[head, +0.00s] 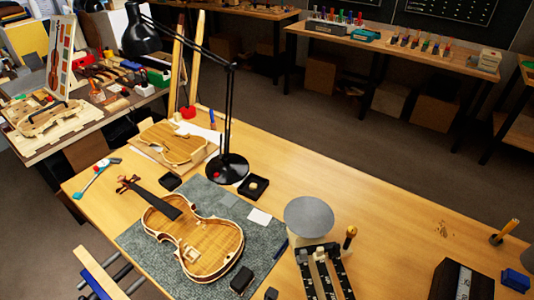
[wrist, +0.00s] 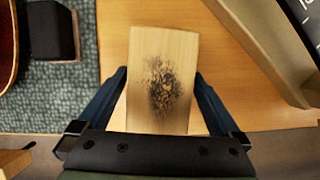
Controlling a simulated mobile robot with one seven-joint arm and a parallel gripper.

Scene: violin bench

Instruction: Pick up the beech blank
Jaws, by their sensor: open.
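The beech blank (wrist: 164,48) is a pale rectangular wood block with a dark speckled patch on its face, in the middle of the wrist view. My gripper (wrist: 160,73) is open, with one dark finger along each long side of the blank. The blank lies between the fingers; I cannot tell whether either finger touches it. Its lower end in the wrist view is hidden behind the gripper body. In the head view I cannot make out the blank for certain.
In the wrist view, a green-grey mat (wrist: 45,95) with a dark block (wrist: 52,30) lies left, and a large box-like object (wrist: 255,45) stands right. In the head view, the violin (head: 200,240) and black lamp (head: 228,168) are left; bare bench (head: 385,225) lies right.

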